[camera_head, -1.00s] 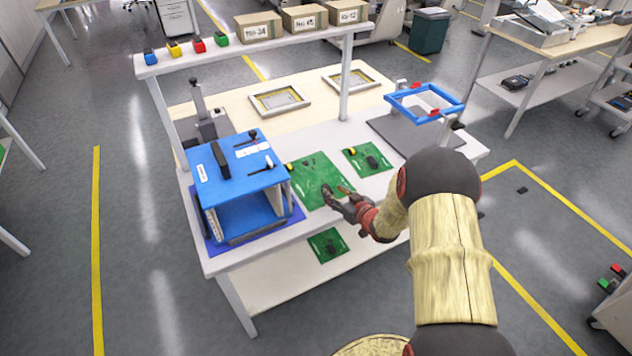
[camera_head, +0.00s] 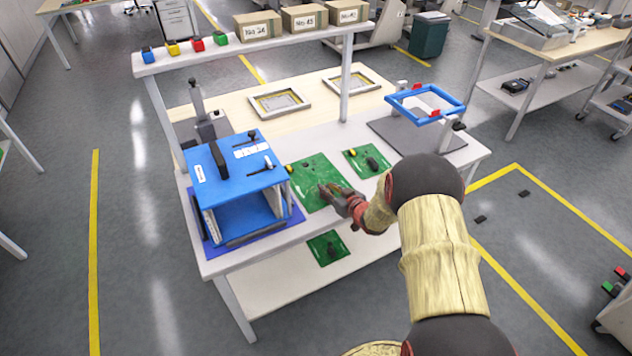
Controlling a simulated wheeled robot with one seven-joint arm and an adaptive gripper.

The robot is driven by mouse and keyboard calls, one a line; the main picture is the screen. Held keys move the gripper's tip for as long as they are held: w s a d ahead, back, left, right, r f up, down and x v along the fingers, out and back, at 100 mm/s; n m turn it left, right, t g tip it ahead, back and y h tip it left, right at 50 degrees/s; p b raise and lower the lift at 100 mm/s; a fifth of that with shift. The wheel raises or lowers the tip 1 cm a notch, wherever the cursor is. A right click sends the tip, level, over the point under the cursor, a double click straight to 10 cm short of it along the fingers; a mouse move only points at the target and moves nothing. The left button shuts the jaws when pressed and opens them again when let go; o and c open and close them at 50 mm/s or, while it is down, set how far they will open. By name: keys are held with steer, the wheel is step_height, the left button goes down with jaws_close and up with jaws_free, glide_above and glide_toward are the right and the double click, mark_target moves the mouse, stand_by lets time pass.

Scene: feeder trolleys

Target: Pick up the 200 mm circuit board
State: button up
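Three green circuit boards show. The largest board (camera_head: 307,170) lies flat on the white table beside the blue fixture. A smaller board (camera_head: 355,167) lies to its right, and another small board (camera_head: 318,244) lies on the lower shelf. No size marking is legible, so I cannot tell by label which is 200 mm. My gripper (camera_head: 326,191) is over the right part of the largest board, its fingers pointing left. The fingers are small and dark, and whether they touch the board or have any of it between them cannot be made out. My gripper hides part of that board.
The blue fixture (camera_head: 222,172) stands close left of the largest board. A blue frame (camera_head: 392,103) stands on a grey plate (camera_head: 385,128) at the right. An overhead shelf (camera_head: 280,42) with boxes and coloured bins spans the back. Two grey frames lie behind.

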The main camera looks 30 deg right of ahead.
jaws_close()
stand_by(0.4)
steer(key=shift+r, duration=0.1)
